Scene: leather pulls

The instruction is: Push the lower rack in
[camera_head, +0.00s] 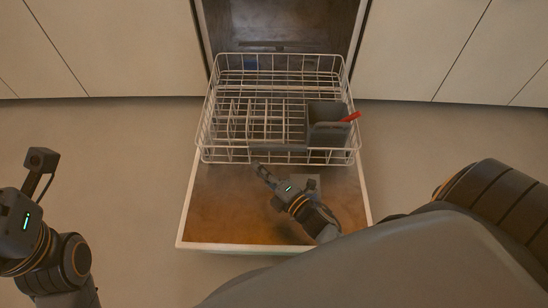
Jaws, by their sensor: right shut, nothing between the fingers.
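The lower rack (228,152) is a white wire basket, pulled most of the way out of the dishwasher over the lowered door (215,205). Its back end is close to the dishwasher opening. My right gripper (259,167) is shut and empty, with its tips at the rack's front edge, near the middle; I cannot tell whether they touch it. My left arm is at the left edge of the view, away from the rack, and its fingers do not show.
A dark cutlery basket (327,131) with a red-handled item (350,117) sits in the rack's right side. Pale cabinet fronts (120,45) flank the dishwasher opening (280,22). The floor on both sides of the door is clear.

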